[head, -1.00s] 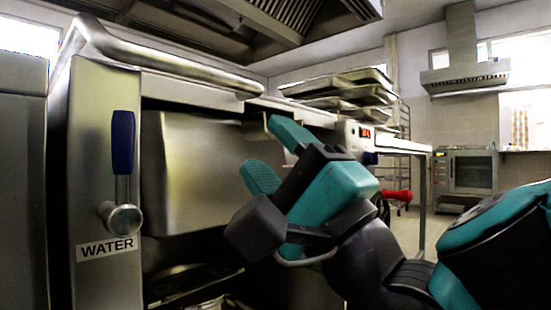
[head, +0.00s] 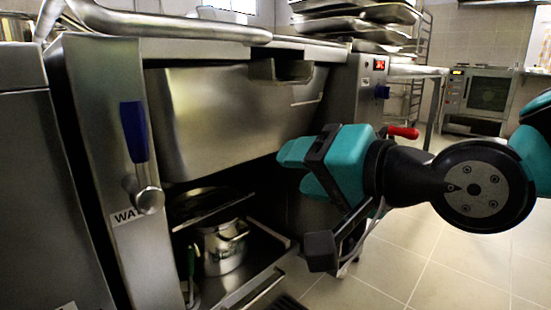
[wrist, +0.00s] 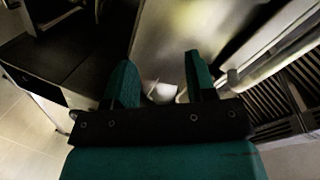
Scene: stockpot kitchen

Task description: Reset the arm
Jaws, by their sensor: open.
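My gripper (head: 290,168) is teal and black and hangs in front of the large steel tilting pan (head: 215,120), pointing left in the head view. In the wrist view my gripper's two teal fingers (wrist: 160,82) stand apart with nothing between them. My arm reaches in from the right edge of the head view.
A steel pot (head: 222,250) stands on a low shelf (head: 262,270) under the pan. A blue-handled water valve (head: 135,132) is at left. A red handle (head: 403,132) shows behind my arm. Trays (head: 350,14) are stacked at the back. Tiled floor (head: 390,270) is open at lower right.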

